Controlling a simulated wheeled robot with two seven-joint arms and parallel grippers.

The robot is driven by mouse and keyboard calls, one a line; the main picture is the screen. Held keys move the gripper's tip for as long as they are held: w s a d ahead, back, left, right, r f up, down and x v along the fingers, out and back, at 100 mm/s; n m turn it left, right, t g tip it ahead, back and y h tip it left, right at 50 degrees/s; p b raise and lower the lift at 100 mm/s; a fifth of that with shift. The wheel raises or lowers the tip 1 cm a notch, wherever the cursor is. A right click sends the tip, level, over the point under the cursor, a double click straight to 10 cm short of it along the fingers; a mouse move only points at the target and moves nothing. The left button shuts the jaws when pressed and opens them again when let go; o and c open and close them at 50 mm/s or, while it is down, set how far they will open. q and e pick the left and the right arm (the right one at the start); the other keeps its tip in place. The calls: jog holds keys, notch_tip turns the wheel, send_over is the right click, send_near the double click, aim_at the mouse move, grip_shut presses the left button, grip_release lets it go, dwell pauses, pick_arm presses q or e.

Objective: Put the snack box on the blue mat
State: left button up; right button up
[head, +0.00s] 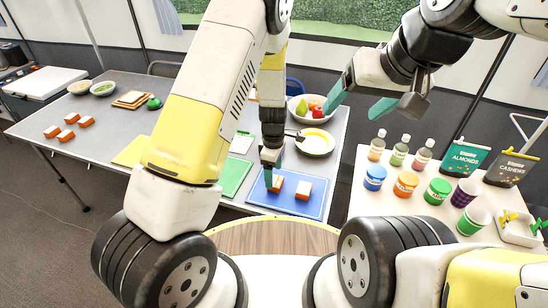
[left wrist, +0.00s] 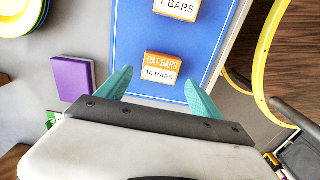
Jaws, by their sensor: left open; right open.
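The blue mat (head: 316,209) lies at the front of the grey table. Two orange-and-white snack boxes stand apart on it: a left one (head: 277,184) and a right one (head: 303,190). In the left wrist view, a box labelled oat bars (left wrist: 163,68) rests on the blue mat (left wrist: 128,35), with a second box (left wrist: 177,8) beyond it. My left gripper (head: 269,166) is open over the mat, its fingertips on either side of the near oat bars box, with visible gaps. My right gripper (head: 366,100) is open and empty in the air.
Several similar orange boxes (head: 66,135) sit at the table's left. A green mat (head: 236,178) and a yellow mat (head: 131,151) lie left of the blue mat. A yellow plate (head: 316,143) is behind it. The right table (head: 367,207) holds bottles, jars, cups and snack bags.

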pick_arm(q)
notch_tip(320, 180, up, 19)
jog(key=s+a+m+h, duration=0.2)
jog(key=a+m, duration=0.1)
jog(key=s+a+r+m+t, duration=0.3)
jog(key=s+a+r+m, duration=0.2)
jog(key=s+r, duration=0.4)
jog(key=s+a+r+m+t, duration=0.3)
jog(key=s+a+r+m, duration=0.2)
jog(key=s+r+m, duration=0.2)
jog(key=v, duration=0.3)
jog(key=shift+s, duration=0.15)
